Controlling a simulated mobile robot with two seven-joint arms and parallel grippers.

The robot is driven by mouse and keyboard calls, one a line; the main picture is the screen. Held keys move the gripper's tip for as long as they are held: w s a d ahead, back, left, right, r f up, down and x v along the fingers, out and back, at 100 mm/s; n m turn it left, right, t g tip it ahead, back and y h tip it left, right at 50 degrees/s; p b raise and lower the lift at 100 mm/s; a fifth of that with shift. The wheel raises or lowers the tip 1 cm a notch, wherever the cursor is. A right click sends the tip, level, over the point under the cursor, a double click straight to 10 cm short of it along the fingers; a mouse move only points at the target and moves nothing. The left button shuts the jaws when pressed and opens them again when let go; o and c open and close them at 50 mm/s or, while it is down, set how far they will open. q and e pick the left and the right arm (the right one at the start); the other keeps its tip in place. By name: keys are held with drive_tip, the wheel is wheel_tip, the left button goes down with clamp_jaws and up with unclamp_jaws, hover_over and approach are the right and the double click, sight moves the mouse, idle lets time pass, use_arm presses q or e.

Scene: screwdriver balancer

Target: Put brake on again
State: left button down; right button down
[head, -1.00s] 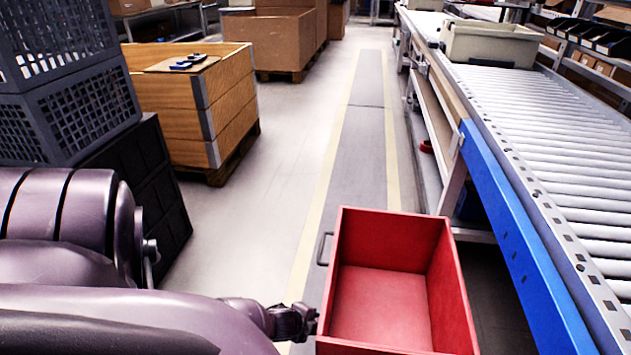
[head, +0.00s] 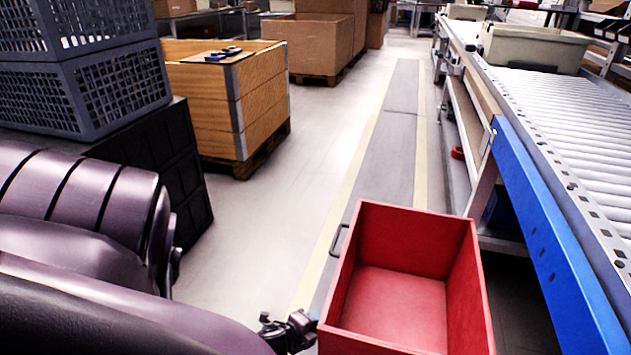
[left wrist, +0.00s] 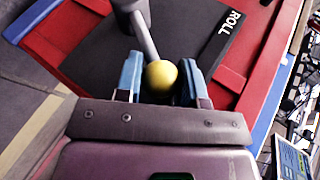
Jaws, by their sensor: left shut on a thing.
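A grey lever (left wrist: 141,33) with a round yellow knob (left wrist: 161,76) rises from a black plate (left wrist: 85,57) in the left wrist view. White letters on the plate's strip read "ROLL". My left gripper (left wrist: 162,86) has its blue fingers on both sides of the knob and is shut on it. In the head view, my left arm comes in from the left and a dark part at its end (head: 290,332) shows beside the red bin. The knob and lever are not visible there. My right gripper is in neither view.
The open red bin (head: 341,283) looks empty. A roller conveyor with a blue side beam (head: 545,235) runs along the right. A wooden crate (head: 263,100) and stacked dark crates (head: 120,90) stand at the left. The floor lane (head: 385,130) between is clear.

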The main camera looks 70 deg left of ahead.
use_arm(q)
drive_tip(key=shift+a+r, duration=0.1)
idle(0.3)
drive_tip(key=c, duration=0.8)
unclamp_jaws()
drive_tip(key=shift+o, duration=0.2)
drive_tip(key=shift+s+d+r, duration=0.15)
drive_tip(key=shift+s+d, duration=0.05)
drive_tip(key=p+v, duration=0.3)
drive_tip(key=v, duration=0.7)
drive_tip(key=shift+p, duration=0.35)
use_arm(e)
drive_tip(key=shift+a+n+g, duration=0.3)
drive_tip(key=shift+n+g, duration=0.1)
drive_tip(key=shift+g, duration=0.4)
use_arm(q)
drive_tip(key=shift+s, duration=0.1)
